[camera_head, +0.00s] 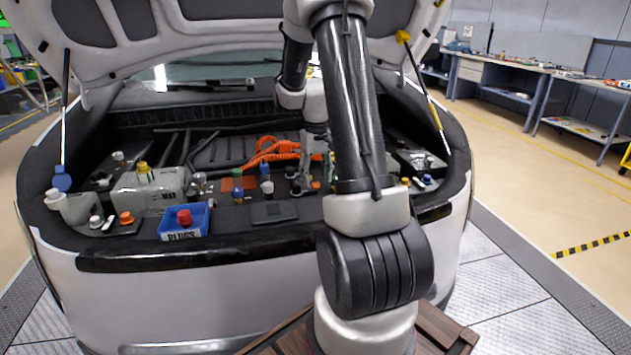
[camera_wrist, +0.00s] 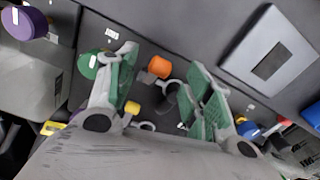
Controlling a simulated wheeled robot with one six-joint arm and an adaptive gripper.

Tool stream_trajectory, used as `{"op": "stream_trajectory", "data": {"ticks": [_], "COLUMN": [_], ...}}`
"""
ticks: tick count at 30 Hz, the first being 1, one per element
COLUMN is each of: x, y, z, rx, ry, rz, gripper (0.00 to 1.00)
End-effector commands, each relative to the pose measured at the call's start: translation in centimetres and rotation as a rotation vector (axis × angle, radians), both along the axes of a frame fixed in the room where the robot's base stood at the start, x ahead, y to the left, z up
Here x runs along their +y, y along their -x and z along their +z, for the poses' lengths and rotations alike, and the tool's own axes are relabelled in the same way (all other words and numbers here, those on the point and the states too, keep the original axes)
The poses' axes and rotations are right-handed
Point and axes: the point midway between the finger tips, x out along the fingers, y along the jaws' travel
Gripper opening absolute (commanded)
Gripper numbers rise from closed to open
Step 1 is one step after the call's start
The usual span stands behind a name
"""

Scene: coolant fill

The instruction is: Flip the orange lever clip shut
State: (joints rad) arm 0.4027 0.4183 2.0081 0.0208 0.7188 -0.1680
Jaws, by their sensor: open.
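In the wrist view, my gripper (camera_wrist: 163,61) is open, with its green-padded fingers spread apart. A short orange piece (camera_wrist: 159,67) shows between and beyond the fingertips, beside a dark round part (camera_wrist: 171,95). It may be the orange lever clip, but I cannot tell its lever position. I see no contact between it and the fingers. In the head view, my gripper (camera_head: 311,168) reaches down into the engine bay, right of the orange cables (camera_head: 273,150). My arm hides part of the bay, and I cannot make out the clip there.
A blue tray marked PLUGS (camera_head: 172,228) holds a red cap (camera_head: 184,216). A yellow piece (camera_wrist: 133,107) and a green cap (camera_wrist: 88,66) sit near my left finger. A grey square plate (camera_wrist: 268,62) lies at right. The raised hood (camera_head: 130,30) hangs above.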

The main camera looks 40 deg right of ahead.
Motion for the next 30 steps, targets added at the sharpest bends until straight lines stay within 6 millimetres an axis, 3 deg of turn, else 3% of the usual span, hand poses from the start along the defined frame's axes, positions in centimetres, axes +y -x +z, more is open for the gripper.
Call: {"op": "stream_trajectory", "data": {"ticks": [6, 14, 22, 30], "x": [0.0, 0.0, 0.0, 0.2], "y": [0.0, 0.0, 0.0, 0.4], "z": [-2.0, -2.2, -2.2, -2.6], "rx": [0.0, -0.002, -0.002, -0.069], "ry": [0.0, 0.0, 0.0, 0.033], "rz": [0.0, -0.001, -0.001, -0.001], "gripper": [0.51, 0.51, 0.05, 0.05]}}
